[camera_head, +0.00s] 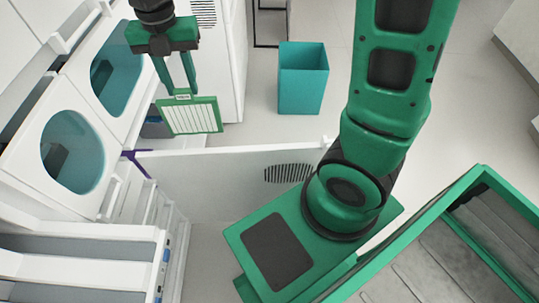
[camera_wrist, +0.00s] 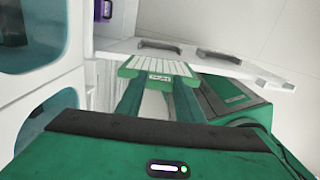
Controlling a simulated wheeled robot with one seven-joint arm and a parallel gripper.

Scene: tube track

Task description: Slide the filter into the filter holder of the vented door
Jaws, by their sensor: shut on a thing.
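My gripper (camera_head: 184,92) is shut on the filter (camera_head: 191,116), a flat green-framed panel with white pleats, held up in the air at upper left in the head view. The wrist view shows the filter (camera_wrist: 158,66) between the tips of my two green fingers (camera_wrist: 152,92). The vented door (camera_head: 220,180) is a white panel standing open, with a dark slotted vent near its right end. It also shows in the wrist view (camera_wrist: 265,75), beyond the filter, with two dark pieces on it. The filter is apart from the door. I cannot clearly make out the filter holder.
White machine fronts with round teal windows (camera_head: 72,152) line the left side, close to my gripper. A teal bin (camera_head: 303,78) stands on the floor behind. A white cabinet (camera_head: 228,60) stands behind the filter. Floor around the bin is free.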

